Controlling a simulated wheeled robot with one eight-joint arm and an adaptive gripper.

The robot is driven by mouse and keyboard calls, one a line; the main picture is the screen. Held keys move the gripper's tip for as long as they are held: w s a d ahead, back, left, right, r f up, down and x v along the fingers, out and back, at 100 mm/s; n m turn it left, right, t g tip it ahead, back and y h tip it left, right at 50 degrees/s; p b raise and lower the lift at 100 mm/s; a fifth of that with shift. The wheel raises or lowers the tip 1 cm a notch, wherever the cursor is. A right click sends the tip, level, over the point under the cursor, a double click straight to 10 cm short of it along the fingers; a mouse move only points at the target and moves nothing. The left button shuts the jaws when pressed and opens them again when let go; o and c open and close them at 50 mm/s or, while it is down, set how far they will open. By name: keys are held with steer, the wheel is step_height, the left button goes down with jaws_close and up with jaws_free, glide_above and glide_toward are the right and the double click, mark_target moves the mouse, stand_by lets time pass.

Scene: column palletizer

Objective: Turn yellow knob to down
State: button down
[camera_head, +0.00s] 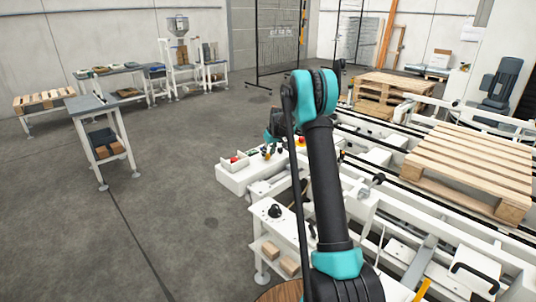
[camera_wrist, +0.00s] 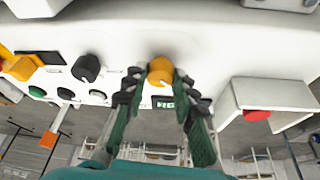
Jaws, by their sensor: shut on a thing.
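The yellow knob (camera_wrist: 160,70) sits on the white control panel (camera_wrist: 215,50) in the middle of the wrist view. My gripper (camera_wrist: 157,82) has its two dark, green-backed fingers on either side of this knob, shut on it. The knob's front shows between the fingertips; its pointer direction cannot be made out. In the head view the white control panel (camera_head: 232,178) stands beyond my arm, and my gripper is too small and partly hidden there to read.
A red button (camera_wrist: 257,115) in a white housing juts out at right. In the head view, a pallet (camera_head: 470,165) lies on the conveyor right of my arm; open floor lies left.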

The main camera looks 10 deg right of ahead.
stand_by(0.4)
steer(key=c, duration=1.2)
jaws_free()
steer(key=shift+r, duration=0.1)
steer(key=v, duration=1.1)
steer(key=shift+r, duration=0.4)
steer(key=shift+s+d, duration=0.1)
steer(key=shift+s, duration=0.15)
